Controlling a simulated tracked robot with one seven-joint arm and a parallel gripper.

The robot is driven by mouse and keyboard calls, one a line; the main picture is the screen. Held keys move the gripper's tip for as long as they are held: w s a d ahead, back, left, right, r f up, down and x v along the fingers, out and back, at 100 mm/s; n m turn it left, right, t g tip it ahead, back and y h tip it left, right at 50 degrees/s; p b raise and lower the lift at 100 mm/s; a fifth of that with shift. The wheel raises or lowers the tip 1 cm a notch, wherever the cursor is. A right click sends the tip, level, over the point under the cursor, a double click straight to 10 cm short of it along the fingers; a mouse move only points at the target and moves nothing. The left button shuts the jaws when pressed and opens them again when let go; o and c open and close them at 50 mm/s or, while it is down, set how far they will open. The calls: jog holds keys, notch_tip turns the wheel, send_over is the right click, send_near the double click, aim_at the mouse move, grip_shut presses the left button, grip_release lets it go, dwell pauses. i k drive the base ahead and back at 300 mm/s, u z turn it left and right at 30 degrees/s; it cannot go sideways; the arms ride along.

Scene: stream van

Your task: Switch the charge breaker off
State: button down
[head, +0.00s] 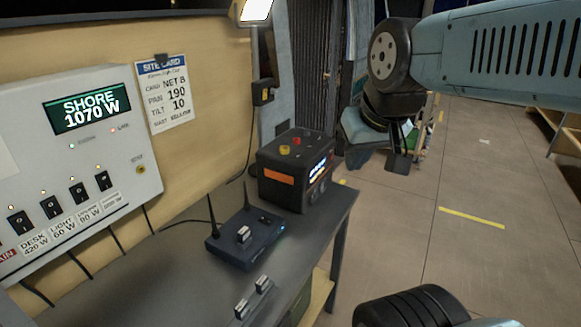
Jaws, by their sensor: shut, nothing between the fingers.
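A white breaker panel (70,150) is on the wall at left, with a display reading SHORE 1070 W. A row of black rocker breakers runs along its lower part, with small lights above them. The labels for desk and light can be read. The rightmost breaker (103,181) has a label too small to read, so I cannot tell for sure that it is the charge breaker. The panel's left end is cut off. My gripper (398,162) hangs at upper right, shut and empty, pointing down, well to the right of the panel and apart from it.
A grey desk (335,215) below the panel holds a router with antennas (245,238) and a black power box with an orange label (292,170). A site card (165,92) hangs right of the panel. Open floor (460,180) lies at right.

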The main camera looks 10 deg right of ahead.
aim_at(104, 180)
jog(key=u, duration=1.5)
jog(key=k, duration=0.5)
jog(key=u, duration=0.1)
jog(key=i, duration=0.5)
jog(key=z, duration=0.1)
